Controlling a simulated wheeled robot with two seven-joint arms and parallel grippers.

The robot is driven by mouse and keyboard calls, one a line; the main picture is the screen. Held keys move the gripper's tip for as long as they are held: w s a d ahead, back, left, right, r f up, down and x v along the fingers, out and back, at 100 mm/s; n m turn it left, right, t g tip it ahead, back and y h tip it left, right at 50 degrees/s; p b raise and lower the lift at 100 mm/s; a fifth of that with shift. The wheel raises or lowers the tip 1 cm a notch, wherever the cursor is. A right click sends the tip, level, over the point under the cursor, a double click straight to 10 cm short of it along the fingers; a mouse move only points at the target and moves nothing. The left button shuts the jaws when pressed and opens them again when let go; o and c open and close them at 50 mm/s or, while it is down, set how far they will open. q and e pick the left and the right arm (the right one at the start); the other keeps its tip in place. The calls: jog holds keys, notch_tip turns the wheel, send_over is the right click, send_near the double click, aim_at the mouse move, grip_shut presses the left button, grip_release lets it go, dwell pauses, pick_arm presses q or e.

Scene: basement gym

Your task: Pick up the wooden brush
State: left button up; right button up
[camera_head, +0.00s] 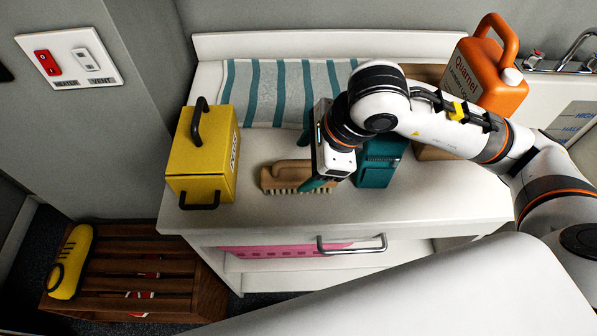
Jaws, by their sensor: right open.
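The wooden brush (284,174) lies on the white countertop, its handle on top and its pale bristles toward the front. My right gripper (309,163) is at the brush's right end. It is open, with one teal finger behind the brush and the other in front of its right part. The gripper body hides the brush's right end, and I cannot tell whether the fingers touch it. My left gripper is not in view.
A yellow box (200,160) with dark handles stands left of the brush. A teal container (378,163) stands close right of my gripper. A striped towel (265,90) lies behind, and an orange jug (485,72) stands at back right. The counter's front strip is clear.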

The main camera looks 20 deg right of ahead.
aim_at(288, 175)
jog(key=shift+w+a+f, duration=0.15)
jog(key=shift+a+f, duration=0.05)
jog(key=shift+f, duration=0.25)
jog(key=shift+w+f, duration=0.2)
jog(key=p+x, duration=0.1)
jog(key=x, duration=0.3)
jog(key=shift+w+a+f, duration=0.1)
jog(key=shift+w+a, duration=0.05)
jog(key=shift+a, duration=0.15)
jog(key=shift+w+a+f, duration=0.1)
jog(key=shift+w+f, duration=0.05)
jog(key=shift+f, duration=0.2)
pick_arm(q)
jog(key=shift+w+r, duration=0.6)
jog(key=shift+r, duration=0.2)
